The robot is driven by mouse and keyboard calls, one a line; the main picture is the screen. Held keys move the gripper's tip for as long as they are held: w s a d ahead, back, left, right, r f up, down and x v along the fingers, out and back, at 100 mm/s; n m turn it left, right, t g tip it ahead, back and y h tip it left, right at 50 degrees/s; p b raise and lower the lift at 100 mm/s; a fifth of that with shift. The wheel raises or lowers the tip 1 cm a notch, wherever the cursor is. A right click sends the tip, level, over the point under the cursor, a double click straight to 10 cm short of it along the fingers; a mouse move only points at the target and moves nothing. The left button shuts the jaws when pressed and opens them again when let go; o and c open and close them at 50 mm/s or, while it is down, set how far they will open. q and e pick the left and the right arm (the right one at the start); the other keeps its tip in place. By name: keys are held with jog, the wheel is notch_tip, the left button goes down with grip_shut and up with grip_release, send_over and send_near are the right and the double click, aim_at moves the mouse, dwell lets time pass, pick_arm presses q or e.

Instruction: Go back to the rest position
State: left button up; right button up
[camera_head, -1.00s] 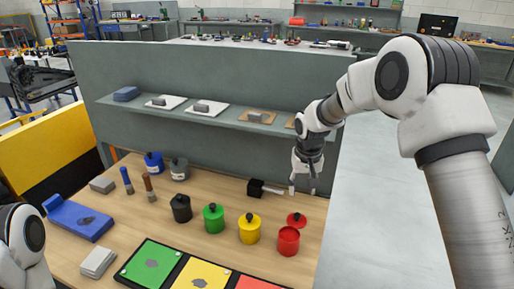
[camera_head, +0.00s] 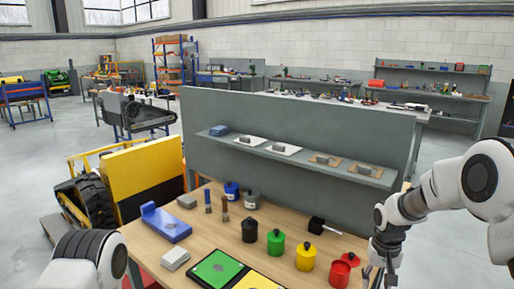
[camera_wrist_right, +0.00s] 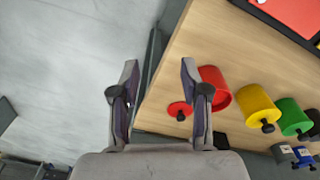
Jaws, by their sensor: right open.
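My right gripper (camera_head: 376,270) is open and empty, just right of the red canister (camera_head: 340,273) at the table's right edge. The red canister (camera_wrist_right: 216,88) is to the right of the fingers in that view. A red lid (camera_wrist_right: 180,110) lies beside it on the table. My left arm shows at the lower left of the head view, but its gripper is out of view.
Yellow (camera_head: 306,257), green (camera_head: 276,243) and black (camera_head: 249,231) canisters stand in a row on the wooden table (camera_head: 215,230). A black block with a handle (camera_head: 318,226) lies behind. A grey shelf panel (camera_head: 290,125) rises at the back. Grey floor lies right of the table.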

jog(key=s+a+f+g, duration=0.3)
jog(key=s+f+g, duration=0.1)
jog(key=s+f, duration=1.4)
jog(key=s+a+f+n+t, duration=0.1)
jog(key=s+f+t, duration=0.1)
jog(key=s, duration=0.6)
jog(key=s+a+f+n+t, duration=0.1)
jog(key=s+f, duration=0.2)
jog(key=s, duration=0.5)
jog(key=shift+a+t, duration=0.25)
jog(key=shift+t, duration=0.15)
